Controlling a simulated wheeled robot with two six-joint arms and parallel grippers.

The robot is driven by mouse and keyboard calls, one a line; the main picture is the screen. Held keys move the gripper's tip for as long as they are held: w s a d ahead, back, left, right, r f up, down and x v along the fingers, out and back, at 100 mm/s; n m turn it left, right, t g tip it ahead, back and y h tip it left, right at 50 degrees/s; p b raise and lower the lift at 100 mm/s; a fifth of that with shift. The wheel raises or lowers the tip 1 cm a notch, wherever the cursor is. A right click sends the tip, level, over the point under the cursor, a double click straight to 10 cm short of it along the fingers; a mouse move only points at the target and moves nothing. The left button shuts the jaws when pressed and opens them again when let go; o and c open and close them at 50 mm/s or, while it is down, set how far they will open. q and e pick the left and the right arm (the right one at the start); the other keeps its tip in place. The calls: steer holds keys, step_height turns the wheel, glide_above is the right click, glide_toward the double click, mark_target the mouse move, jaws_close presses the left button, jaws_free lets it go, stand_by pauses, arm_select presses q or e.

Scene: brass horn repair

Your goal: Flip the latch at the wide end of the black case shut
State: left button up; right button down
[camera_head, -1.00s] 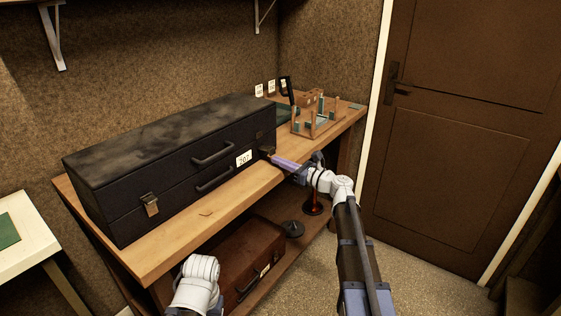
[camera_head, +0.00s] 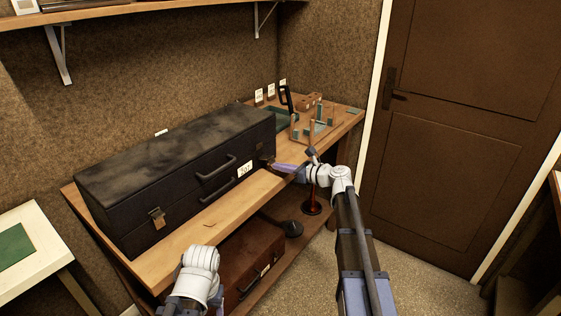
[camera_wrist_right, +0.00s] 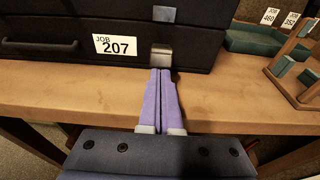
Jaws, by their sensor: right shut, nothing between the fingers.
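The long black case (camera_head: 180,165) lies closed on the wooden bench, with a label reading JOB 207 (camera_wrist_right: 116,45) on its front. One metal latch (camera_head: 157,217) is near the front's left end. Another metal latch (camera_wrist_right: 161,56) is near the right end, just right of the label; I cannot tell whether it is fastened. My right gripper (camera_head: 269,163) is shut and empty. Its purple fingers (camera_wrist_right: 162,71) point at the lower edge of the right latch, touching or very close. My left gripper is out of view; only my left arm shows.
Two dark handles (camera_head: 217,180) stick out from the case front. A wooden rack (camera_head: 313,130) and a green tray (camera_wrist_right: 252,40) stand right of the case. A brown case (camera_head: 250,262) sits on the lower shelf. The bench strip before the case is mostly clear.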

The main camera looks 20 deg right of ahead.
mark_target(273, 161)
steer(key=r+g+h+p, duration=0.1)
steer(key=p, duration=0.3)
steer(key=r+g+h+p, duration=0.1)
steer(key=r+p, duration=0.1)
steer(key=p, duration=0.2)
steer(key=r+g+h+p, duration=0.1)
steer(key=r+p, duration=0.1)
steer(key=p, duration=0.2)
steer(key=shift+w+a+g, duration=0.2)
steer(key=shift+w+g, duration=0.15)
steer(key=shift+g, duration=0.05)
steer(key=g+h+p, duration=0.1)
steer(key=p, duration=0.2)
steer(key=w+a+r+g+h+p, duration=0.1)
steer(key=p, duration=0.2)
steer(key=w+r+g+h+p, duration=0.1)
steer(key=g+p, duration=0.1)
steer(key=shift+a+r+p, duration=0.15)
steer(key=shift+r+p, duration=0.1)
steer(key=shift+p, duration=0.15)
steer(key=shift+w+a+r+g+h+p, duration=0.1)
steer(key=shift+g+h+p, duration=0.2)
steer(key=shift+p, duration=0.05)
steer(key=shift+f, duration=0.25)
steer(key=shift+r, duration=0.15)
steer(key=shift+r+p, duration=0.7)
steer(key=shift+p, duration=0.05)
